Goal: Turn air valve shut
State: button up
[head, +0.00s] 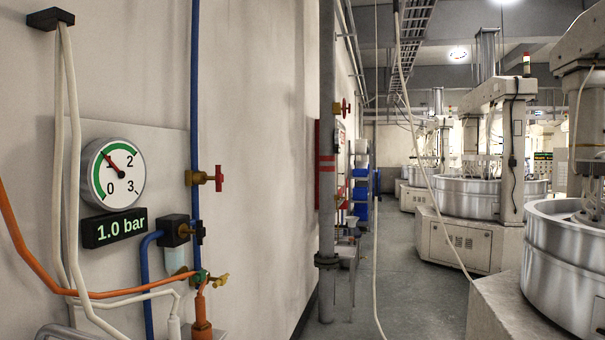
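A brass valve with a red handle (218,178) sits on a blue pipe (195,90) that runs down the left wall. Its stem points right, out from the pipe; I cannot tell whether it is open or shut. Lower on the same pipe is a green fitting with a brass-yellow tap (219,281). A black regulator (175,230) with a clear bowl stands left of the pipe. A round gauge (113,172) has its red needle near 1, and the display (115,228) below reads 1.0 bar. My gripper is not in view.
Orange hose (20,245) and white hoses (70,150) hang across the lower left. A grey column (327,150) and another red-handled valve (342,108) are farther along. Large lapping machines (465,240) line the right. The aisle floor (395,270) is mostly clear, with a pale hanging cable (377,200).

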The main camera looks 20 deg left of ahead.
aim_at(218, 178)
jog(key=z, duration=0.4)
jog(key=i, duration=0.4)
jog(key=u, duration=0.55)
jog(key=i, duration=1.5)
jog(key=u, duration=1.75)
jog(key=i, duration=0.7)
jog(key=u, duration=0.75)
